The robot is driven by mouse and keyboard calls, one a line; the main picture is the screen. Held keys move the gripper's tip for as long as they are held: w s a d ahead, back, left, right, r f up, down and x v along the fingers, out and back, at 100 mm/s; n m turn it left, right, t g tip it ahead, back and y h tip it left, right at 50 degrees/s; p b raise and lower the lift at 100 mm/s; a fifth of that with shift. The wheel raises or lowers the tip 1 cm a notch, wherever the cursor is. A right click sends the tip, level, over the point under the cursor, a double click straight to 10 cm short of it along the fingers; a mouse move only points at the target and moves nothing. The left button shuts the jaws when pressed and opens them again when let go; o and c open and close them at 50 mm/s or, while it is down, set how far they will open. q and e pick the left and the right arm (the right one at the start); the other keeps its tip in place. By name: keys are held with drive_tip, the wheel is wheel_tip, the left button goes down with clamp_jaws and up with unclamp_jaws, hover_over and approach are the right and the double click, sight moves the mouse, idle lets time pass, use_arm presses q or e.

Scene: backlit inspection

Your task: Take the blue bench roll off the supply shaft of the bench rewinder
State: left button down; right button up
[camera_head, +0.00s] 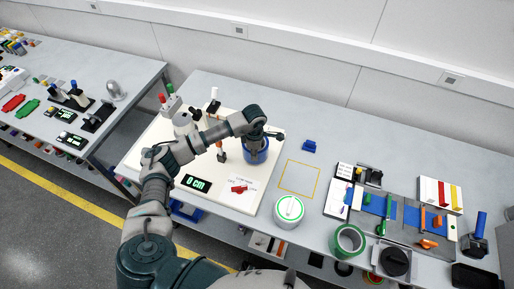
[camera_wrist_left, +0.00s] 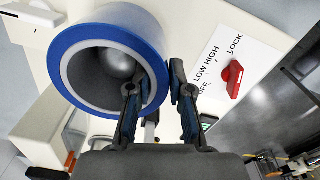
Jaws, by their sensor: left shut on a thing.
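The blue bench roll (camera_head: 256,155) is at the right side of the pale bench rewinder (camera_head: 229,200). In the left wrist view the blue roll (camera_wrist_left: 68,40) shows its open end, with a grey core. My left gripper (camera_head: 262,137) is shut on the roll's wall. In the left wrist view its fingers (camera_wrist_left: 160,88) grip the near edge, one inside the core and one outside. A rounded grey form shows inside the core. I cannot tell whether the supply shaft is still in it. My right gripper is not in view.
On the rewinder are a display (camera_head: 197,182) reading 0 cm and a red knob (camera_head: 238,188). A yellow outlined square (camera_head: 299,178) on the bench is empty.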

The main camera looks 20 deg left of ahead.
use_arm(q)
drive_tip(key=c, duration=1.7)
unclamp_jaws()
clamp_jaws()
drive_tip(key=shift+r, duration=0.1)
drive_tip(key=shift+r+p, duration=1.5)
drive_tip(key=shift+r, duration=1.15)
drive_tip(key=shift+r+p, duration=0.6)
drive_tip(key=shift+r, duration=0.5)
